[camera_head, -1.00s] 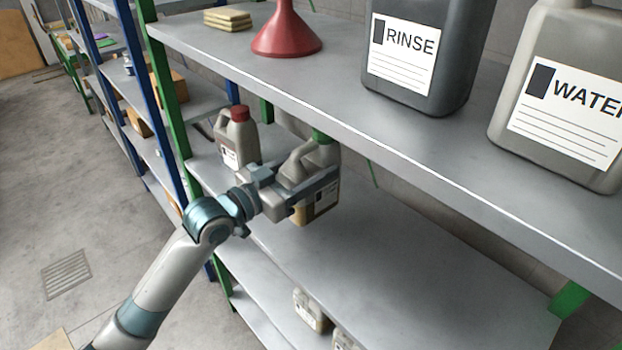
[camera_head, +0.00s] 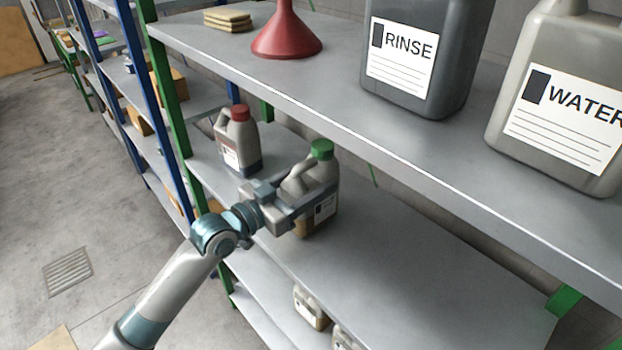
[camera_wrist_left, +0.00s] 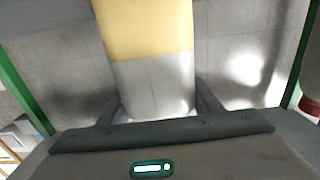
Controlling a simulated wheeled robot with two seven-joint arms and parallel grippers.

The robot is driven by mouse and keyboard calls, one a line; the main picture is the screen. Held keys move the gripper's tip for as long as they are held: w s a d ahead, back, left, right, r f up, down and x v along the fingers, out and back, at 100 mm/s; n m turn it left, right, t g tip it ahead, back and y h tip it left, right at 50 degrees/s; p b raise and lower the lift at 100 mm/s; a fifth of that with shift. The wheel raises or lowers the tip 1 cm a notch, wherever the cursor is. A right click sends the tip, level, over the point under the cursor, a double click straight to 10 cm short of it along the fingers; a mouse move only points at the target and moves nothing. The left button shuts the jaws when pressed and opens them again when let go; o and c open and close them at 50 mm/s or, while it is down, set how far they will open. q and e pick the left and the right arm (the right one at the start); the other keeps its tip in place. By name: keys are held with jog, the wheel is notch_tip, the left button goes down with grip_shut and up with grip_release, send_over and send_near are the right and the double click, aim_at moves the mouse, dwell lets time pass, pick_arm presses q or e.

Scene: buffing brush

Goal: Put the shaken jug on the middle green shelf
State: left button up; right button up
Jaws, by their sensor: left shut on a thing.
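In the left wrist view the jug (camera_wrist_left: 150,60) fills the space between the fingers, yellow above and pale grey below. My right gripper is not in view.
A red-capped jug (camera_head: 238,140) stands on the same shelf, left of and behind the held one. The upper shelf (camera_head: 300,85) overhangs, bearing a red funnel (camera_head: 287,35), sponges (camera_head: 228,20), a RINSE canister (camera_head: 400,90) and a WATER canister (camera_head: 550,80). The shelf's right part is bare.

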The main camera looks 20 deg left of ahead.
pick_arm(q)
jog(key=o, duration=1.7)
jog(key=shift+f, duration=0.1)
jog(key=shift+s, duration=0.1)
